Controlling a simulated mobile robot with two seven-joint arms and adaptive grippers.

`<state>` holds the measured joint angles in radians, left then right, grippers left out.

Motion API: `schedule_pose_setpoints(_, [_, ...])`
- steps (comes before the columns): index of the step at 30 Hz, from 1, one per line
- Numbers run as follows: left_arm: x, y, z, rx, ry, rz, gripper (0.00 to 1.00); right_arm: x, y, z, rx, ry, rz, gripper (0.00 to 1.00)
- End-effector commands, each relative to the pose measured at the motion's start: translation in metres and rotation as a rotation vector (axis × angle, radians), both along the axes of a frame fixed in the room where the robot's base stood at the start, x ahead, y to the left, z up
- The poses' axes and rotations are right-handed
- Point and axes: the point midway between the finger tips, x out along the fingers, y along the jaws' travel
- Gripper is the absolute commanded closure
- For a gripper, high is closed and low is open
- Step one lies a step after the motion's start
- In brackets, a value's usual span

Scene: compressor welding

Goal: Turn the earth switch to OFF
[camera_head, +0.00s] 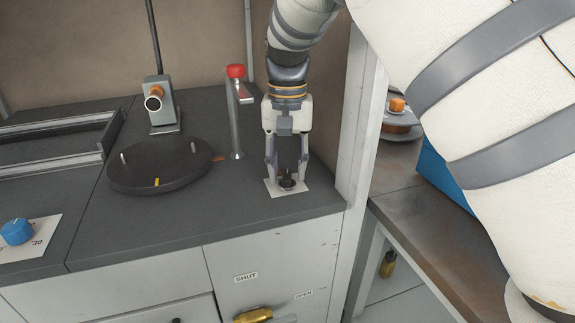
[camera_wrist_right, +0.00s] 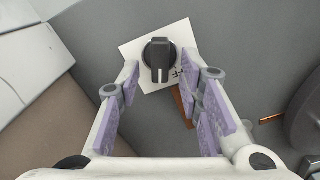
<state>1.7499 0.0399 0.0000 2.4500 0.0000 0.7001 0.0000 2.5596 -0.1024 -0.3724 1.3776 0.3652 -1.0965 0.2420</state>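The earth switch is a black rotary knob (camera_head: 287,182) on a white label plate (camera_head: 300,188), near the right front of the dark grey worktop. In the right wrist view the knob (camera_wrist_right: 160,58) has a raised grip with a pale pointer mark, and part of the label lettering shows beside it. My right gripper (camera_head: 287,175) points down over the knob in the head view. In the right wrist view its fingers (camera_wrist_right: 165,95) are spread apart, with the knob ahead between them and gaps on both sides. My left gripper is not in view.
A round black turntable (camera_head: 158,168), a post with a red cap (camera_head: 236,110) and a blue knob (camera_head: 16,232) are on the worktop to the left. A white upright post (camera_head: 357,130) stands close right of my right gripper. A brass valve handle (camera_head: 253,315) is below.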

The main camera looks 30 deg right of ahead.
Motion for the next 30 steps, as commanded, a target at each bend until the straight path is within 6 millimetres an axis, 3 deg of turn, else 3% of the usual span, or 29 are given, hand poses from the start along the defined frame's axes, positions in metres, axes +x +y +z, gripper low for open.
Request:
schedule_pose_setpoints(2, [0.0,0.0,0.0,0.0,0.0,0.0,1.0,0.0,0.0,0.0,0.0,0.0,0.0,0.71])
schedule_pose_setpoints(6, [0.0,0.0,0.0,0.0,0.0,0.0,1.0,0.0,0.0,0.0,0.0,0.0,0.0,1.0])
schedule_pose_setpoints(17, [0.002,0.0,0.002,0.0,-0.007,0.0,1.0,0.0,0.0,0.001,0.0,-0.001,0.027,1.0])
schedule_pose_setpoints(30, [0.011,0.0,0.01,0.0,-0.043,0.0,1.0,0.002,0.003,0.002,0.001,-0.001,0.331,1.0])
